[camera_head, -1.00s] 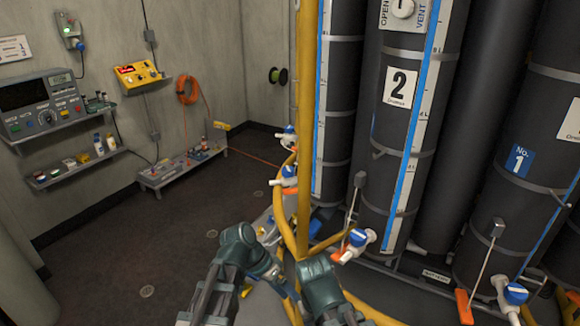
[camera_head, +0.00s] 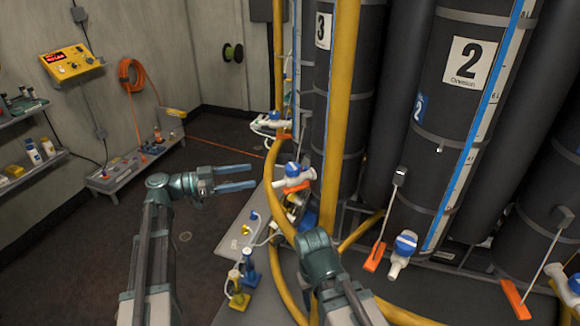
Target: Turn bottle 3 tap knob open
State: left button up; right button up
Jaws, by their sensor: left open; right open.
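Bottle 3 (camera_head: 341,110) is a dark cylinder with a white "3" label, partly hidden by a yellow post. A tap with a blue knob (camera_head: 292,169), white body and orange part sits at its lower left and appears to be its tap. My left gripper (camera_head: 252,178) is open and empty, its two blue fingers pointing right toward this tap, with a gap between them in the picture. My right gripper (camera_head: 308,222) is below the tap, in front of the yellow post; its fingers are mostly hidden, and I see nothing held.
The yellow post (camera_head: 342,100) and curved yellow hose stand close to the tap. Bottle 2 (camera_head: 455,130) and its blue-knobbed tap (camera_head: 405,243) are to the right. Another tap (camera_head: 270,119) is farther back. A grey board with small valves (camera_head: 242,225) lies below. Floor at left is clear.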

aim_at(292, 169)
pick_arm(q)
jog(key=x, duration=1.4)
jog(key=shift+s, duration=0.15)
grip_shut()
